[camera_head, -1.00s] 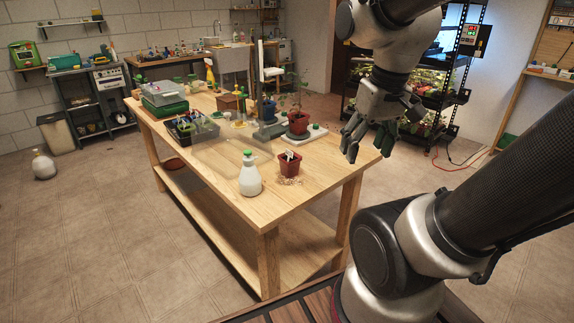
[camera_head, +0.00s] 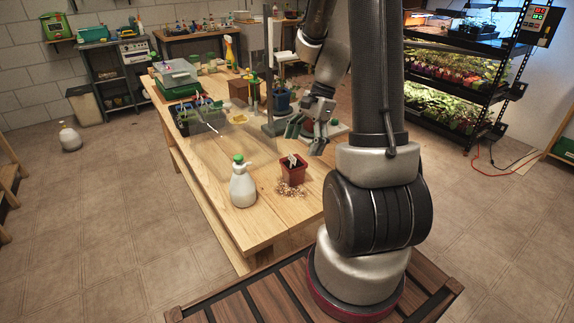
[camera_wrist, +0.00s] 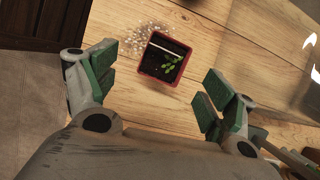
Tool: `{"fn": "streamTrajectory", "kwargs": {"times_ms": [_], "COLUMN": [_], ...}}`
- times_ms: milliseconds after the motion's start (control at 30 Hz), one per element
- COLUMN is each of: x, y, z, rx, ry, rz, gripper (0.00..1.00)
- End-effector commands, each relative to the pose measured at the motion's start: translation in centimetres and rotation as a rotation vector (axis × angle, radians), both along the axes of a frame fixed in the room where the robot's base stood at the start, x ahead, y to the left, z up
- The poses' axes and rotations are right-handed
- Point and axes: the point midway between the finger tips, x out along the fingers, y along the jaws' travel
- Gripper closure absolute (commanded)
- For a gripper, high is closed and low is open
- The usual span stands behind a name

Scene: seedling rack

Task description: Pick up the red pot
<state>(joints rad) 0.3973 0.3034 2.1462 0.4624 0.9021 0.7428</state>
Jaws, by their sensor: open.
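The red pot (camera_head: 292,172) stands upright on the wooden table, with a white label in it and pale grains spilled around its base. In the wrist view the red pot (camera_wrist: 164,58) shows from above, with dark soil and a small green seedling. My gripper (camera_head: 307,138) is open and empty, above and a little behind the pot in the head view. In the wrist view the pot lies beyond and between the open fingers of my gripper (camera_wrist: 155,95), apart from them.
A white bottle with a green cap (camera_head: 243,184) stands left of the pot. The table (camera_head: 262,228) is bare in front of the bottle.

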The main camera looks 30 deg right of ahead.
Motion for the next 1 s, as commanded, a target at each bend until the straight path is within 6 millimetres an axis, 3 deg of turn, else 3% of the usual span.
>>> {"fn": "streamTrajectory", "kwargs": {"times_ms": [267,800,1000], "x": [0.3,0.7,0.8], "y": [0.4,2.6,2.7], "z": [-0.4,-7.0,-7.4], "rx": [0.007,0.006,0.005], "ry": [0.04,0.044,0.041], "rz": [-0.134,-0.137,-0.136], "gripper": [0.16,0.16,0.16]}}
